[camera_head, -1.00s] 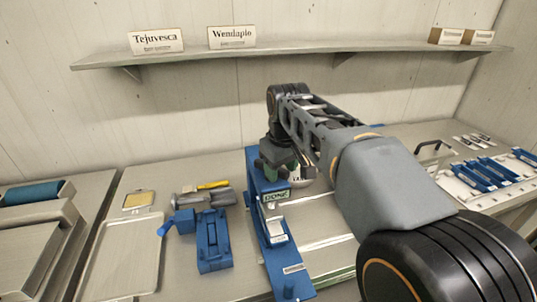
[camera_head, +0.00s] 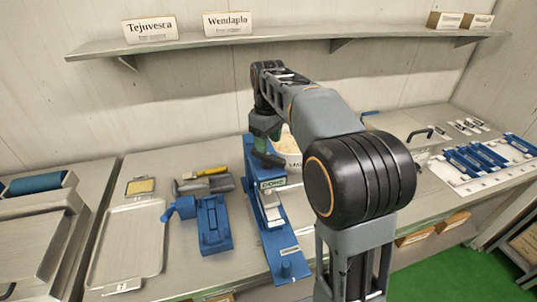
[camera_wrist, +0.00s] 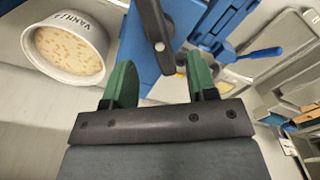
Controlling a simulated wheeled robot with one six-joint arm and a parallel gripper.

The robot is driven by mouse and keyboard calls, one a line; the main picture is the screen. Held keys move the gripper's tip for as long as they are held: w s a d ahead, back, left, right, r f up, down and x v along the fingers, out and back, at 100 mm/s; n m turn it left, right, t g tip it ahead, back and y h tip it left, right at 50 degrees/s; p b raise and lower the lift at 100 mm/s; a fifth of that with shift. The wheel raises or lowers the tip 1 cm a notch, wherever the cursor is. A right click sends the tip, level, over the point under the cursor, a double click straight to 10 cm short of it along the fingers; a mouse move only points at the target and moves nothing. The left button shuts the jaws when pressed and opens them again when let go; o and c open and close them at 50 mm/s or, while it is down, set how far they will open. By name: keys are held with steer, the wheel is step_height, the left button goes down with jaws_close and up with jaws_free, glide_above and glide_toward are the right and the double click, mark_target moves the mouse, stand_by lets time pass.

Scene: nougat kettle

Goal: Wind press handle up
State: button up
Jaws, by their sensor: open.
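The blue press (camera_head: 277,232) stands on the bench at the centre of the head view, with a green label and a pale block in its frame. Its dark handle bar (camera_head: 270,159) shows at the top, just below my gripper (camera_head: 263,138). In the wrist view the bar (camera_wrist: 151,22) comes down from the top edge, and its end with a silver bolt lies near the gap between the fingertips. My gripper (camera_wrist: 162,78) is open, its two green fingers apart with nothing held. I cannot tell whether the fingers reach around the bar.
A tub marked vanilla (camera_wrist: 70,45) stands close beside the press. A smaller blue device (camera_head: 213,225) and an empty metal tray (camera_head: 127,243) are to the left. A rack of blue pieces (camera_head: 485,160) is at the right. A shelf (camera_head: 290,36) runs along the back wall.

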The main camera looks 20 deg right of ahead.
mark_target(268, 154)
steer(key=shift+f, duration=2.7)
steer(key=shift+c, duration=0.2)
steer(key=c, duration=0.9)
